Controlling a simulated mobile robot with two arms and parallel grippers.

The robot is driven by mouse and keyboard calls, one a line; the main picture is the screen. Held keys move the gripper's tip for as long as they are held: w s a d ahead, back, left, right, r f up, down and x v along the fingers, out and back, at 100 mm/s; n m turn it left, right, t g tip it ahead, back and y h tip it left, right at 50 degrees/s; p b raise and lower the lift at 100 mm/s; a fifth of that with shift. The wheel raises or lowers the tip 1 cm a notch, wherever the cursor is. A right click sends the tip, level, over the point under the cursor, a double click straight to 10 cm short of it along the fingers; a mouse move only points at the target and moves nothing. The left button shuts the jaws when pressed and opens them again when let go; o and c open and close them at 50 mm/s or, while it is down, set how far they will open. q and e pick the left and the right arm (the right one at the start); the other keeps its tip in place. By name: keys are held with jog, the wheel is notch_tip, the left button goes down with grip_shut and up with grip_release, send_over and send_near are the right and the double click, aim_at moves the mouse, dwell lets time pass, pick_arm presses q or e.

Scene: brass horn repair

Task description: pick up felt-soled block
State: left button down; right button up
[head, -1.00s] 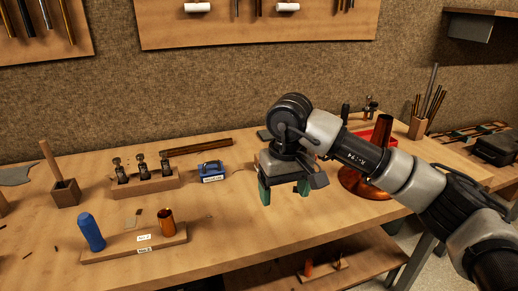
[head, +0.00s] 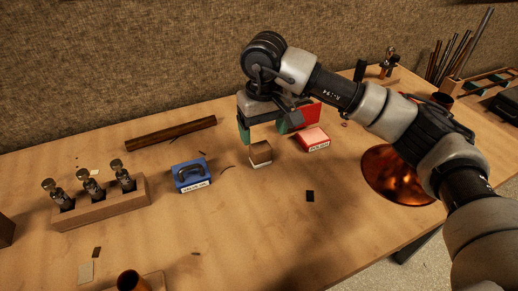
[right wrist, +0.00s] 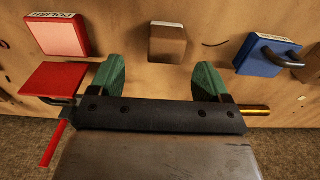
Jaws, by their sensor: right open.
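The felt-soled block (head: 261,153), a small brown wooden block with a pale bottom layer, sits upright on the bench in the head view, just in front of and below my right gripper (head: 264,130). In the right wrist view the block (right wrist: 167,43) lies beyond the fingertips, roughly centred between them. My right gripper (right wrist: 160,74) has two green fingers spread apart with nothing between them. It is apart from the block. My left gripper is in neither view.
A red box labelled polish (head: 313,139) stands close right of the block. A blue handled box (head: 191,176) stands to the left. A red, flat-faced object (right wrist: 62,80) is by the gripper. A copper bell (head: 390,172) lies right. The bench in front is mostly clear.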

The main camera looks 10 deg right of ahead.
aim_at(261, 146)
jog(key=shift+s+a+f, duration=0.1)
jog(key=shift+a+f, duration=0.1)
jog(key=shift+f, duration=1.6)
jog(key=shift+s+a+f, duration=0.1)
jog(key=shift+a+f, duration=0.05)
jog(key=shift+f, duration=1.6)
jog(key=c, duration=1)
notch_tip(261, 146, up, 10)
jog(key=shift+r, duration=0.1)
jog(key=o, duration=0.3)
jog(key=shift+c, duration=1.1)
